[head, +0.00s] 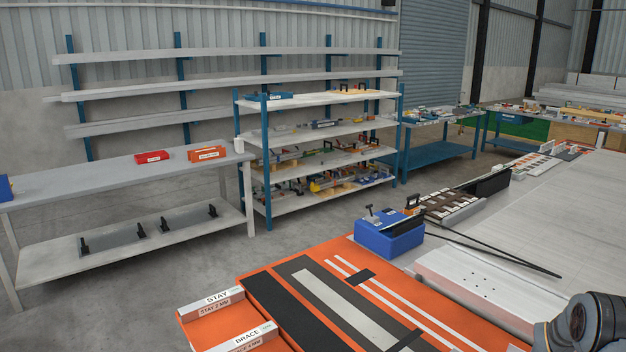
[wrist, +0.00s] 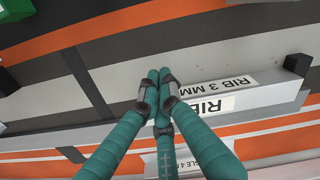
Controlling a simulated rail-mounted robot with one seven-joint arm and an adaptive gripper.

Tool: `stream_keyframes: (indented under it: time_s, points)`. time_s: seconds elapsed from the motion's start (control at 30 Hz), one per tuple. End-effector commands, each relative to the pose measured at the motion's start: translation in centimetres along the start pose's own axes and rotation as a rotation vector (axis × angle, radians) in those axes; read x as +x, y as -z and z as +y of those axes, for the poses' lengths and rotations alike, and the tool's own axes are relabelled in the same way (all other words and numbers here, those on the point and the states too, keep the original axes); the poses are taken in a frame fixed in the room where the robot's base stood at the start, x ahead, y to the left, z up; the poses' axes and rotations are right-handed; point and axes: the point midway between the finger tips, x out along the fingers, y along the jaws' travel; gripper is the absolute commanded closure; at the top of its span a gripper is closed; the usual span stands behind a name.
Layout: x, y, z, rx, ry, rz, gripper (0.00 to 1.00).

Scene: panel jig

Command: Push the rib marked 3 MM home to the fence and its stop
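The rib marked 3 MM (wrist: 262,95) is a pale bar with white RIB labels, lying across the right half of the wrist view. A black block (wrist: 297,65) stands by the rib's right end; contact is unclear. I cannot make out the fence for certain. The gripper is outside the head view.
Another black block (wrist: 8,82) and a green object (wrist: 14,10) are at the left of the wrist view. In the head view, the orange panel (head: 250,284) carries STAY (head: 212,300) and BRACE (head: 250,339) pieces. A blue box (head: 388,240) stands behind it.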

Motion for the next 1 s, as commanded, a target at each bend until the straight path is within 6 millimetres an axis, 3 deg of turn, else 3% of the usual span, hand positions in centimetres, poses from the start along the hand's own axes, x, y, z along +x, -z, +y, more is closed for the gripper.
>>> stream_keyframes:
  time_s: [1.0]
  points:
    - [0.0, 1.4, 0.8, 0.0, 0.0, 0.001, 1.0]
